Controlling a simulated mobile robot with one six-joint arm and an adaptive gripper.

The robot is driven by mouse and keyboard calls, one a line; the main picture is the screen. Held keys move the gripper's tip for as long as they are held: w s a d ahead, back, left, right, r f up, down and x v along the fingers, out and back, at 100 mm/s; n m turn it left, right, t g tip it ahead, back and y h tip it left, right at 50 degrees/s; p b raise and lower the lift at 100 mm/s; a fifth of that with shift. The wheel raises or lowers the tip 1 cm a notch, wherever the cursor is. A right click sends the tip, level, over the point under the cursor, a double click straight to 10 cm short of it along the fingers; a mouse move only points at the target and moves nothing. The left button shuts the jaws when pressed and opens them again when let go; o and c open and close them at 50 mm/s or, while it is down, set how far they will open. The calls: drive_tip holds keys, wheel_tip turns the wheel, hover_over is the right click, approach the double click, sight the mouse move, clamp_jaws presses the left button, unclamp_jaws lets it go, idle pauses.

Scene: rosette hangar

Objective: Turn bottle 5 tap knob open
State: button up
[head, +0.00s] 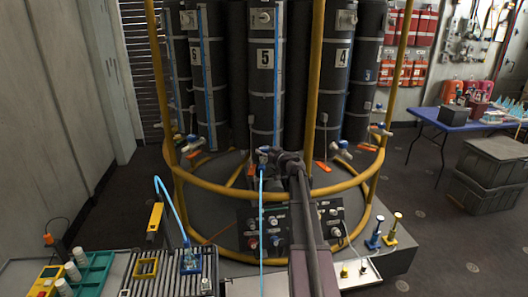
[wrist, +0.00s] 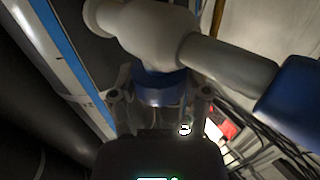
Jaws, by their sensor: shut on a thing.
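Bottle 5 (head: 265,95) is a tall dark cylinder with a white "5" plate, standing at the centre of the rack in the head view. In the wrist view, a grey-white tap body (wrist: 160,35) fills the top, with a pipe running right to a blue end piece (wrist: 290,88). The tap's blue knob (wrist: 160,88) sits below the body, between my fingers. My gripper (wrist: 160,101) is shut on this knob. In the head view my gripper (head: 268,155) is in front of bottle 5's base, and my arm partly hides the tap there.
A yellow rail (head: 225,190) curves around the rack, close to my arm. Bottle 4 (head: 335,95) stands to the right. A control panel (head: 330,222) is below the rail. A blue table (head: 450,120) and grey crates (head: 490,175) stand at right; dark floor between is clear.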

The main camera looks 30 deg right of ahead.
drive_tip(key=n+y, duration=0.1)
drive_tip(key=y, duration=0.1)
drive_tip(key=n+g+y, duration=0.1)
drive_tip(key=n+y, duration=0.1)
drive_tip(key=shift+w+d+y, duration=0.2)
drive_tip(key=shift+y, duration=0.2)
drive_tip(key=shift+n+g+y, duration=0.7)
drive_tip(key=shift+n+y, duration=0.1)
drive_tip(key=shift+y, duration=0.1)
drive_tip(key=shift+s+a+y, duration=0.1)
drive_tip(key=shift+a+y, duration=0.05)
drive_tip(key=shift+y, duration=0.15)
drive_tip(key=o, duration=1.2)
drive_tip(key=shift+c, duration=0.2)
drive_tip(key=shift+s, duration=0.1)
drive_tip(key=v, duration=1.2)
drive_tip(key=shift+r, duration=0.15)
